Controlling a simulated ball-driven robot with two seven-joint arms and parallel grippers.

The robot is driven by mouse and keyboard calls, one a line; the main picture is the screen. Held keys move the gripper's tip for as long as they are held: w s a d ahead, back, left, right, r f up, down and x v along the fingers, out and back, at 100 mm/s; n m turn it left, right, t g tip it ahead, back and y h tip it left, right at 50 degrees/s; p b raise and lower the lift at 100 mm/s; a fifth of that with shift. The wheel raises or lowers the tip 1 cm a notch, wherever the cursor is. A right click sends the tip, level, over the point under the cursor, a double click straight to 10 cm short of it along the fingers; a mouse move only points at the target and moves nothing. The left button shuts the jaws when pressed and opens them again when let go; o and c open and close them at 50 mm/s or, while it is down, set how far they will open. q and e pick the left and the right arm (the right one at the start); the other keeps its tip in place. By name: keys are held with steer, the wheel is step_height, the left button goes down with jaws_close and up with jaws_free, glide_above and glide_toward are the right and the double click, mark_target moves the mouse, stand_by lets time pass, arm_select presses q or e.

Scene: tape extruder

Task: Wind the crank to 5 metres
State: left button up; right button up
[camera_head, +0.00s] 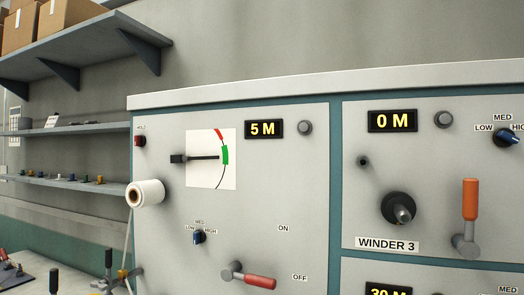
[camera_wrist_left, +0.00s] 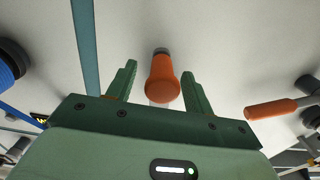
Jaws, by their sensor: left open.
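In the head view, the WINDER 3 panel (camera_head: 388,245) has a yellow-digit display (camera_head: 392,121) reading 0 M. Below it are a dark round hub (camera_head: 398,208) and an orange handle (camera_head: 470,198) standing upright on a grey pivot. In the left wrist view, my left gripper (camera_wrist_left: 158,72) is open, its green fingers on either side of an orange handle (camera_wrist_left: 163,85) seen nearly end-on. Gaps show on both sides of this handle; its depth between the fingers is unclear. I cannot tell which machine handle it is. Neither gripper shows in the head view.
Another orange handle (camera_wrist_left: 270,109) and a blue knob (camera_wrist_left: 10,65) flank my gripper in the wrist view.

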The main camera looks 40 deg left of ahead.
arm_select(q)
steer(key=p+v, duration=0.3)
steer(key=v, duration=0.2)
steer(key=shift+s, duration=0.3)
stand_by(0.4)
steer(key=shift+o, duration=0.3)
steer(key=o, duration=0.5)
